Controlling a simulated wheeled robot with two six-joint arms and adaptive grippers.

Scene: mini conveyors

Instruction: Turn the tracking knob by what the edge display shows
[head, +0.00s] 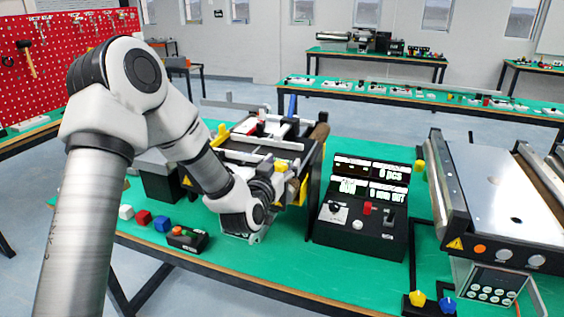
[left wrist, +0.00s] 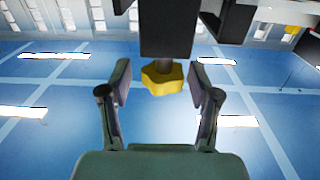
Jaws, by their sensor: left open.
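A yellow lobed knob (left wrist: 162,78) on a grey shaft sits below a black block (left wrist: 167,27) in the left wrist view. The two fingers of my left gripper (left wrist: 161,84) are open, one on each side of it with gaps. In the head view my left gripper (head: 274,178) is at the front of the small conveyor (head: 312,165), largely hidden by my wrist. The display panel (head: 371,178) stands on a black control box (head: 358,238). Its lower right line seems to read "mm OUT"; the digit is too small to be sure of. My right gripper is not in view.
White, red and blue cubes (head: 162,224) and a small button box (head: 187,239) lie on the green table at left. A larger conveyor (head: 490,195) stands at right, with yellow and blue knobs (head: 432,302) near the front edge. Green tabletop (head: 285,258) is clear in front.

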